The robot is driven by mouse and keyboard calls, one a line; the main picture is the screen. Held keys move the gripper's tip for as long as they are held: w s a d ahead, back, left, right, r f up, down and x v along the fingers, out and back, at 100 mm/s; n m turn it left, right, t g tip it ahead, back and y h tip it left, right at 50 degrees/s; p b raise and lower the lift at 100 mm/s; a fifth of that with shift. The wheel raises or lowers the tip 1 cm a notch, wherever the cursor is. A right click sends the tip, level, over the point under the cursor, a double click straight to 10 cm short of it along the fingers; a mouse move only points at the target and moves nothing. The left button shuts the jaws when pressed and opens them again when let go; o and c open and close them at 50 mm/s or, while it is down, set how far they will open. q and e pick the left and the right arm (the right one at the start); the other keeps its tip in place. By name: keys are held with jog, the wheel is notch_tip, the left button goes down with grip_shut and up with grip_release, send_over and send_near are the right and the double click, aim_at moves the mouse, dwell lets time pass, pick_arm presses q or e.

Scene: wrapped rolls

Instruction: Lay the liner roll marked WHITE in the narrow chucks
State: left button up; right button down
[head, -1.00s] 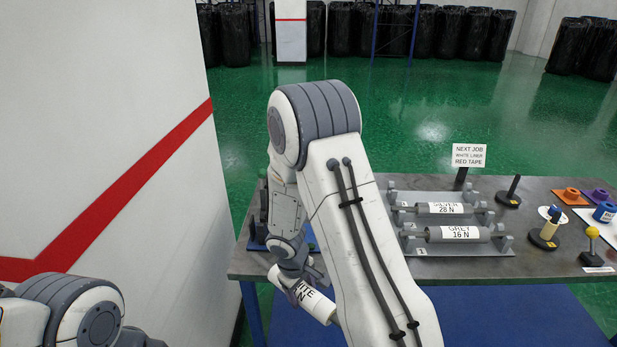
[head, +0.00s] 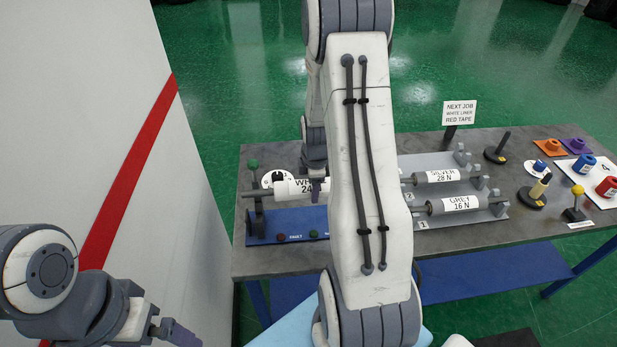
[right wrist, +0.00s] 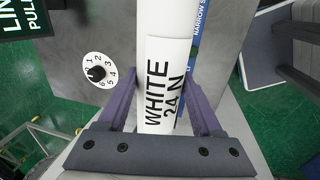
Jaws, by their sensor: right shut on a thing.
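The white liner roll, labelled WHITE 24 N (head: 290,189), is held level over the rear of the blue narrow stand (head: 290,223), on the table's left side. Its shaft sticks out to the left. My right gripper (head: 316,186) is shut on it from above. In the right wrist view the roll (right wrist: 166,45) runs lengthwise between the purple fingers (right wrist: 163,95), with part of the stand's NARROW label (right wrist: 197,35) beside it. My arm hides the roll's right end, and whether the shaft touches the chucks cannot be told. My left gripper (head: 178,333) is low at left, apart from everything; its jaw opening is unclear.
A green-knobbed lever (head: 253,164) and a numbered dial (head: 271,176) stand by the narrow stand. The grey rack (head: 430,162) holds the SILVER (head: 437,176) and GREY (head: 456,204) rolls. Posts and coloured tape rolls are at right.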

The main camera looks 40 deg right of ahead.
jog(key=shift+s+d, duration=0.1)
jog(key=shift+d, duration=0.2)
jog(key=shift+f+b, duration=3.75)
jog(key=shift+f, duration=1)
grip_release()
jog(key=r, duration=0.3)
jog(key=s+r+b, duration=0.1)
jog(key=r, duration=0.3)
jog(key=a+r, duration=0.1)
jog(key=r, duration=0.2)
jog(key=shift+s+r, duration=0.2)
jog(key=shift+s, duration=0.2)
jog(key=shift+f, duration=0.15)
jog(key=f, duration=0.3)
jog(key=w+f, duration=0.1)
jog(key=f, duration=0.2)
jog(key=f+p, duration=0.1)
jog(key=f, duration=0.2)
jog(key=shift+w+d+f, duration=0.25)
jog(key=shift+d+f, duration=0.05)
jog(key=shift+d, duration=0.1)
notch_tip(320, 180, up, 3)
jog(key=p, duration=0.3)
jog(key=shift+w+r, duration=0.1)
jog(key=shift+r, duration=0.1)
